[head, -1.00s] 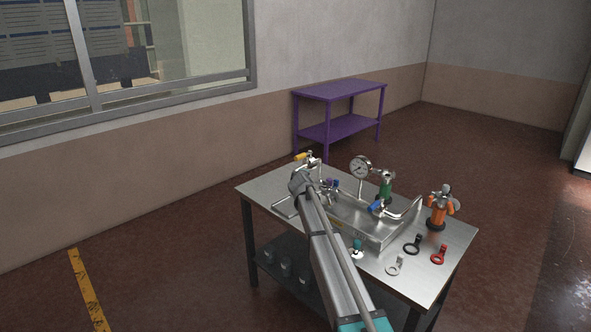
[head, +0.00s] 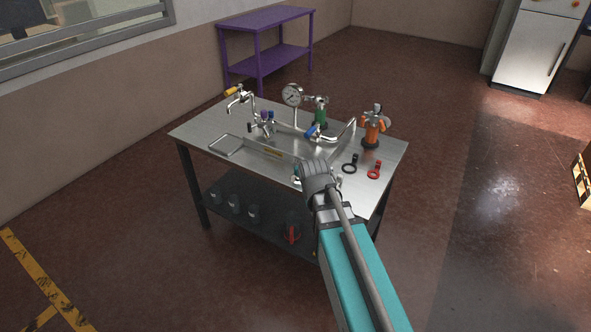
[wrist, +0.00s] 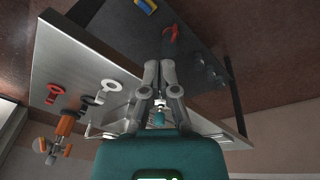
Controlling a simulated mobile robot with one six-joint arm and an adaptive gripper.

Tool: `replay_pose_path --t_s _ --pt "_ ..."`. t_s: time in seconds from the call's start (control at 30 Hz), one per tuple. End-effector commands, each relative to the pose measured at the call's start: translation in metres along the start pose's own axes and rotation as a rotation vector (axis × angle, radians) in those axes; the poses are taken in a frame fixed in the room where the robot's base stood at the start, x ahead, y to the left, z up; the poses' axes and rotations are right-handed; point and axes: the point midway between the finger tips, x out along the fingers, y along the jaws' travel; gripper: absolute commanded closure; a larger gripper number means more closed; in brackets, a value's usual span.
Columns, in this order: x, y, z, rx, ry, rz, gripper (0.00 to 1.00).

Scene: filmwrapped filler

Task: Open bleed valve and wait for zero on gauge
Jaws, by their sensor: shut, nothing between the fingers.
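The round white-faced gauge (head: 291,95) stands on a stem at the back of the steel bench; its reading is too small to tell. A blue-handled valve (head: 312,131) sits on the pipework right of it, beside a green body (head: 320,116). A yellow-handled valve (head: 232,91) is at the left, with purple and blue knobs (head: 267,117) between. I cannot tell which is the bleed valve. A small teal knob (wrist: 158,118) shows beyond my wrist.
An orange device (head: 374,128) stands at the bench's right end. Black (head: 349,168) and red (head: 374,172) ring tags lie before it; a silver ring (wrist: 107,88) shows in the wrist view. Cups (head: 234,204) and a red item (head: 291,234) are on the lower shelf.

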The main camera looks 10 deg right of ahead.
Motion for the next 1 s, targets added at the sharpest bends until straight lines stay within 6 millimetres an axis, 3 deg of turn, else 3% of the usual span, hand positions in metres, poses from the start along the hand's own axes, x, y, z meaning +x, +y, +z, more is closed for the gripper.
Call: replay_pose_path --t_s 0.03,0.1,0.23,1.0 --pt "-0.003 -0.001 0.030 0.036 -0.041 -0.028 1.00" --pt "-0.006 -0.004 0.053 0.074 -0.091 -0.060 1.00" --pt "-0.009 -0.006 0.077 0.114 -0.147 -0.096 1.00" --pt "-0.010 -0.007 0.082 0.125 -0.163 -0.105 1.00"
